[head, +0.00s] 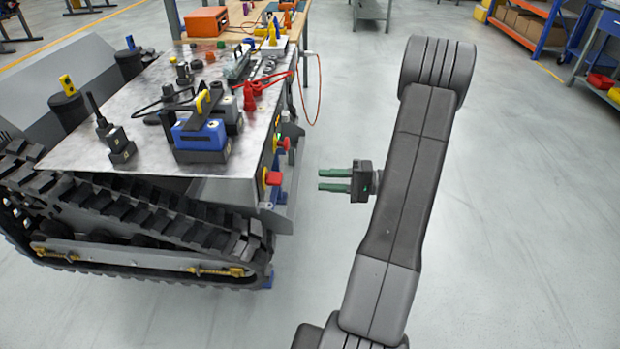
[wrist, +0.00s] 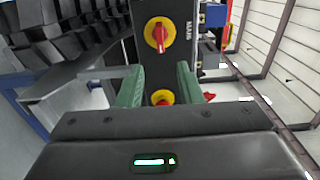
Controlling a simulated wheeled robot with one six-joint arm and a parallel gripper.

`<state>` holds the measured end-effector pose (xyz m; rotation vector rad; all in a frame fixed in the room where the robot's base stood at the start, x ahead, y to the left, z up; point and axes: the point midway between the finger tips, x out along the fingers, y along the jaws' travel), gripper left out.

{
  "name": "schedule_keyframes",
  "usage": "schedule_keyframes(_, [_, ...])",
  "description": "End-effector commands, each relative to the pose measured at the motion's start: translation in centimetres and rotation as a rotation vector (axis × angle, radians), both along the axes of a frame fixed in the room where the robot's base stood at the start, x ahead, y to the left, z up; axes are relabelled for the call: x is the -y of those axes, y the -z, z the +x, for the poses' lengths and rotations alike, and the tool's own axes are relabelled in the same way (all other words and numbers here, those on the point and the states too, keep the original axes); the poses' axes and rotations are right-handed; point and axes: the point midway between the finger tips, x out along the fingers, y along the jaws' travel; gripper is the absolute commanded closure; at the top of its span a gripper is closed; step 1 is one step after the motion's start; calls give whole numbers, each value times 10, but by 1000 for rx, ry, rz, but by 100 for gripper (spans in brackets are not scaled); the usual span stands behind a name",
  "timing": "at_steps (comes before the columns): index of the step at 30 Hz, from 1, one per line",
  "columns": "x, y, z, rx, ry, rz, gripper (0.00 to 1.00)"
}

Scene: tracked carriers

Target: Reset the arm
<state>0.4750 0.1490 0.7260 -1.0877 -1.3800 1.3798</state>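My arm rises at the right of the head view, and my gripper (head: 321,180) points left with its two green fingers parallel and apart. Nothing is between the fingers in the head view, and the gripper hangs in free air to the right of the tracked carrier (head: 150,225). In the wrist view the gripper (wrist: 160,80) is also open. Beyond the fingers is a dark panel with an upper red and yellow rotary switch (wrist: 159,35) and a lower one (wrist: 162,97), partly hidden by the gripper body. The upper switch's red handle stands about upright.
The carrier's metal top holds a blue battery-like block (head: 201,136), dark fittings and red clamps (head: 250,97). A wooden bench (head: 295,25) with an orange box (head: 207,21) stands behind. Shelving is at the back right. The floor around my arm is clear.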

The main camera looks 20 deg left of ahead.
Motion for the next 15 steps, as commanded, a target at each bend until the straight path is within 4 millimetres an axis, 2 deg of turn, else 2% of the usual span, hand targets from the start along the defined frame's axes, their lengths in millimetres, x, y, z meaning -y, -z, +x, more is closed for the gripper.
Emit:
schedule_keyframes(5, [10,0,2,0,0,-1,67])
schedule_keyframes(15, [9,0,2,0,-1,-1,67])
